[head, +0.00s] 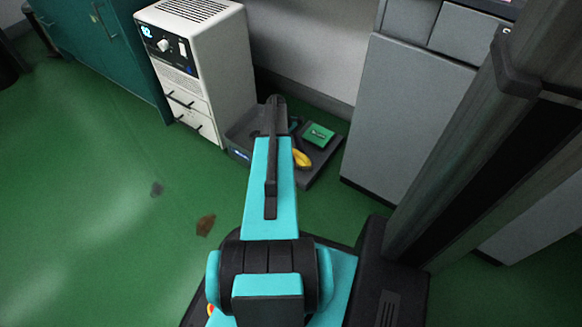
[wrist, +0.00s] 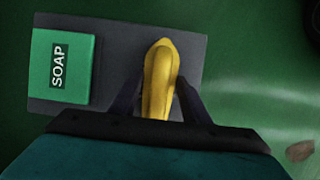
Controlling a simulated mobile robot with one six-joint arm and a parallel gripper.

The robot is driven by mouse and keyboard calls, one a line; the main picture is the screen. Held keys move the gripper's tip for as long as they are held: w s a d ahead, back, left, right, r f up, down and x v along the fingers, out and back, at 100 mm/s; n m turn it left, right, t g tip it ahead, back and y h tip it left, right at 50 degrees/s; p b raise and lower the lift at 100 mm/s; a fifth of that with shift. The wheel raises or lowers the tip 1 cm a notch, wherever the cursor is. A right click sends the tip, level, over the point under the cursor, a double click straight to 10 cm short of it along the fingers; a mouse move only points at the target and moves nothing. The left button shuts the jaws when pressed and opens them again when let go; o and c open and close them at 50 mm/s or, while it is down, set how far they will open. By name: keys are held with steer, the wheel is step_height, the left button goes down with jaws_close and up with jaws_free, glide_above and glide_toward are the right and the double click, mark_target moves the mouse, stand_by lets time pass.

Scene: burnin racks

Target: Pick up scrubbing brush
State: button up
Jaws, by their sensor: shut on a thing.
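The scrubbing brush is a yellow, rounded, elongated piece (wrist: 160,75) in the middle of the wrist view. In the head view, a yellow part (head: 302,159) shows just right of my arm. My gripper (wrist: 160,92) has one dark finger on each side of the brush and is shut on it. The brush is over a dark grey flat tray (wrist: 115,75); I cannot tell whether it still touches it. In the head view my arm hides the gripper and part of the brush.
A green soap box (wrist: 62,66) lies on the tray, left of the brush; it also shows in the head view (head: 318,135). A white cabinet (head: 228,70) stands behind left, a grey cabinet (head: 410,110) to the right. Brown stains (head: 205,224) mark the open green floor.

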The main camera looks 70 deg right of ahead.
mark_target(296, 152)
step_height(296, 152, up, 10)
steer(key=p, duration=0.4)
stand_by(0.4)
stand_by(0.3)
